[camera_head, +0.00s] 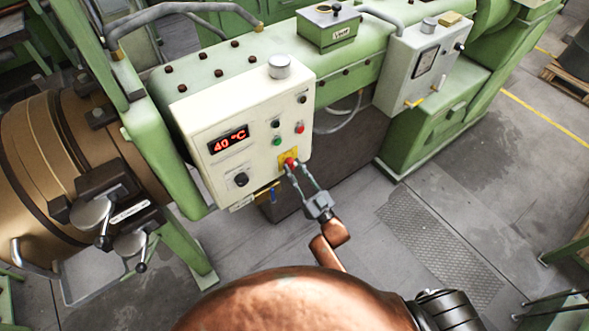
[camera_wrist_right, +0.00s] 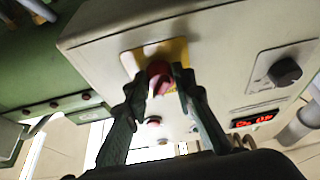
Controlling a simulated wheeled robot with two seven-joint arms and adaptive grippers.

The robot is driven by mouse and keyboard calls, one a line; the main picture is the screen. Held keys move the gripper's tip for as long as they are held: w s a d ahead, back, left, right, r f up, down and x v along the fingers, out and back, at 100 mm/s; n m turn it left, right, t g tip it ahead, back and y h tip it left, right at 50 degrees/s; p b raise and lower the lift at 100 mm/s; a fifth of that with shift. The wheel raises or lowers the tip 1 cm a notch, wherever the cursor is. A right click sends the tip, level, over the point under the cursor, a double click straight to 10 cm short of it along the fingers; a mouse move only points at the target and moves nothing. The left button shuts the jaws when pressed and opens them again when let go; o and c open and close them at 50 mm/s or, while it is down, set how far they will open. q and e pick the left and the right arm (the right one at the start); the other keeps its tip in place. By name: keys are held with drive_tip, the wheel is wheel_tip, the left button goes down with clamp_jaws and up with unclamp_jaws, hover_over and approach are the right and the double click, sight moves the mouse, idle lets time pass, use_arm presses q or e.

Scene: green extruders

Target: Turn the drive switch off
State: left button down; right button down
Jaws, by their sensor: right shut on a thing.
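The drive switch (camera_head: 290,163) is a red rotary knob on a yellow plate, low on the right of the cream control box (camera_head: 214,174). In the right wrist view the red knob (camera_wrist_right: 160,74) sits between the fingertips, in front of the yellow plate (camera_wrist_right: 172,52). My right gripper (camera_head: 293,168) is at the switch with its fingers closed around the knob's sides. It also shows in the right wrist view (camera_wrist_right: 163,88). The fingers hide part of the knob, so its exact angle is hard to read. My left gripper is out of view.
The box carries a red "40 °C" display (camera_head: 229,140), a black knob (camera_head: 241,179), a green button (camera_head: 277,142) and a red button (camera_head: 299,128). A second grey box (camera_head: 408,75) is to the right. The green extruder (camera_head: 215,72) stands behind. Floor at right is open.

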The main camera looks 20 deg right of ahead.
drive_tip(key=shift+n, duration=0.4)
drive_tip(key=n+y, duration=0.1)
drive_tip(key=n, duration=0.1)
drive_tip(key=n+g+y, duration=0.1)
drive_tip(key=n, duration=0.1)
drive_tip(key=shift+d+y, duration=0.2)
drive_tip(key=shift+y, duration=0.1)
drive_tip(key=n+g, duration=0.1)
drive_tip(key=n, duration=0.1)
drive_tip(key=n+y, duration=0.1)
drive_tip(key=n, duration=0.2)
drive_tip(key=shift+w+d+r+g+y, duration=0.1)
drive_tip(key=shift+d+g+y, duration=0.05)
drive_tip(key=shift+g+y, duration=0.2)
drive_tip(key=shift+d+r+n+g+y+p, duration=0.15)
drive_tip(key=shift+n+g, duration=0.45)
drive_tip(key=shift+n, duration=0.8)
drive_tip(key=shift+a+n+g+y+p, duration=0.15)
drive_tip(key=shift+n+g, duration=0.4)
drive_tip(key=shift+n, duration=0.85)
drive_tip(key=shift+d+r+n+g+y+p, duration=0.15)
drive_tip(key=shift+n+g, duration=0.45)
drive_tip(key=shift+n, duration=1.1)
drive_tip(key=c, duration=1.6)
unclamp_jaws()
